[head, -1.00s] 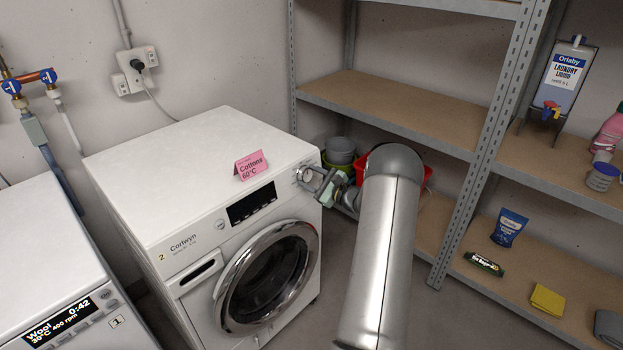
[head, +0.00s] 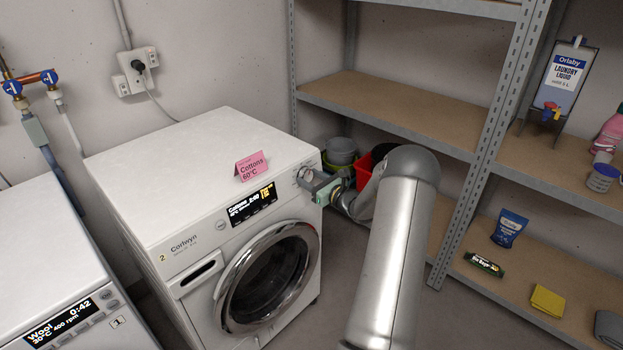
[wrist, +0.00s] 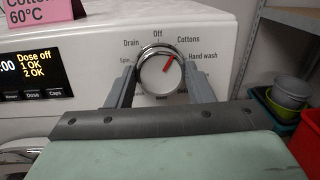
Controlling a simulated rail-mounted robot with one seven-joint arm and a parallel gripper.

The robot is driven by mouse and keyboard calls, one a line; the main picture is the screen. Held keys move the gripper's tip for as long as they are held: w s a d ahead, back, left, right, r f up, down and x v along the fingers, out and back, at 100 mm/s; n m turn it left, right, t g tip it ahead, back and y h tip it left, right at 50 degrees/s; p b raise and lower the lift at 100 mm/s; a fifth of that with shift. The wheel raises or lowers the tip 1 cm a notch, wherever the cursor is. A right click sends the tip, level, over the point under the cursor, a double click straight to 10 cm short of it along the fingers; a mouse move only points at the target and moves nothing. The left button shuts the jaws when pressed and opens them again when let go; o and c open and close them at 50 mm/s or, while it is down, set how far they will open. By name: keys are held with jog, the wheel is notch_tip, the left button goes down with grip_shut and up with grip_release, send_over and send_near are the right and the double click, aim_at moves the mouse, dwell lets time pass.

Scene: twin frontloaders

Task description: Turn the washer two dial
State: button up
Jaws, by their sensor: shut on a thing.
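The washer two dial (wrist: 159,74) is a round knob at the right end of the control panel. Its red mark points up and to the right, between the Cottons and Hand wash labels. My gripper (wrist: 158,88) is shut on the dial, one finger on each side, and it also shows in the head view (head: 308,178). Washer two (head: 190,242), marked with a 2, has its display (head: 253,204) lit with Cottons text. In the wrist view the display (wrist: 33,67) reads "Dose off". A pink card (head: 251,166) on top reads "Cottons 60°C".
The neighbouring machine (head: 45,260), marked 1, shows "Wool" and 0:42. A metal shelf (head: 400,115) stands close at right, with grey buckets (head: 341,150) and a red container (head: 364,168) behind my arm. The washer's round door (head: 268,278) is closed.

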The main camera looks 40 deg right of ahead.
jog(key=shift+m, duration=0.5)
jog(key=o, duration=1)
jog(key=shift+c, duration=0.2)
jog(key=shift+s, duration=0.15)
jog(key=s+d, duration=0.1)
jog(key=s, duration=1.6)
jog(key=shift+d+b, duration=0.3)
jog(key=shift+d, duration=0.05)
